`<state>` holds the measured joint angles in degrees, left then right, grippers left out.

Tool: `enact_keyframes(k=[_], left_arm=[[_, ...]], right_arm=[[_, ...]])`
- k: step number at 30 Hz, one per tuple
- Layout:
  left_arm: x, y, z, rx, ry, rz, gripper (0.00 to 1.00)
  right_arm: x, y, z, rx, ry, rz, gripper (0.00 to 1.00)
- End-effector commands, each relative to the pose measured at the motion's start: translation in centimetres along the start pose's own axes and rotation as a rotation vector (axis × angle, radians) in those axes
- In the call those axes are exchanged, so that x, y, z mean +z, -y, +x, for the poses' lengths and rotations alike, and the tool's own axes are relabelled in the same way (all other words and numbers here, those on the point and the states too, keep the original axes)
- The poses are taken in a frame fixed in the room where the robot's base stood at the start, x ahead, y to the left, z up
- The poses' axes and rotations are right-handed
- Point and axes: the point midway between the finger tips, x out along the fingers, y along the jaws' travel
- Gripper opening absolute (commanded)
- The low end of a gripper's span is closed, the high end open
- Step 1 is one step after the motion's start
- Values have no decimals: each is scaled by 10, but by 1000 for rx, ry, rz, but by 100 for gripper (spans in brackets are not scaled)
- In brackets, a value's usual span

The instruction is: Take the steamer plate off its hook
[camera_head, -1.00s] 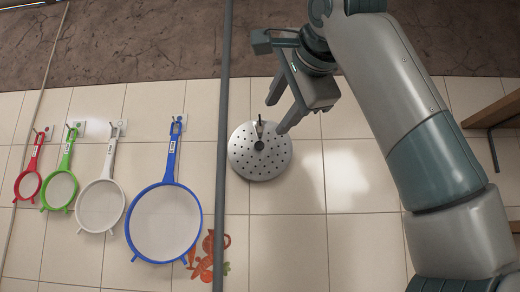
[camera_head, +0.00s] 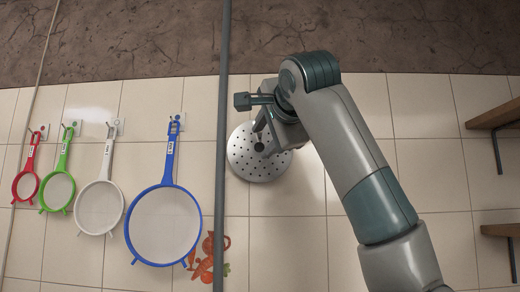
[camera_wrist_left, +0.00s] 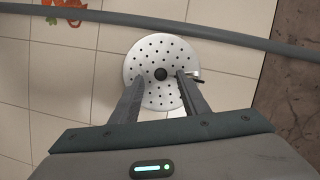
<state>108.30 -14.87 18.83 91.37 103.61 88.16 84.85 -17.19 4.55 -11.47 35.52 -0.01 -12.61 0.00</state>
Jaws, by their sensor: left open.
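The steamer plate (camera_head: 250,165), a round metal disc with many small holes and a dark centre knob, hangs on the tiled wall in the head view. It also shows in the left wrist view (camera_wrist_left: 150,52). My left gripper (camera_head: 264,138) is over the upper part of the plate and hides some of it. In the left wrist view its open fingers (camera_wrist_left: 159,90) lie on either side of the plate's knob (camera_wrist_left: 161,74), with nothing held. The hook (camera_wrist_left: 196,77) shows beside one finger. I cannot tell whether the fingers touch the plate.
A grey vertical pole (camera_head: 222,150) stands close to the left of the plate. Red, green, white and blue strainers (camera_head: 165,225) hang left of it. Wooden shelves (camera_head: 497,115) are at the right edge. The tiles below the plate are clear.

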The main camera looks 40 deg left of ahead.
Motion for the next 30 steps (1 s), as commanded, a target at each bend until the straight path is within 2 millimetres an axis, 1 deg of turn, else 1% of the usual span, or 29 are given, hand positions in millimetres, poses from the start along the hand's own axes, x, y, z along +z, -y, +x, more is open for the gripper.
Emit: enact_keyframes(k=[4,8,14,18,21,24,30], left_arm=[[0,0,0,0,0,0,41],[-1,1,4,1,2,1,41],[-4,4,21,2,4,2,41],[-5,4,36,2,4,2,41],[-5,3,46,2,3,2,41],[-5,1,51,2,2,1,41],[-4,0,52,1,1,0,41]], right_arm=[[0,1,0,-1,-1,0,31],[-1,1,-5,-1,-1,0,31],[-3,0,-22,-1,-1,0,31],[-4,0,-33,0,-1,0,31],[-4,0,-38,0,-1,0,31],[-4,0,-39,0,-1,1,31],[-4,0,-38,0,-1,1,31]])
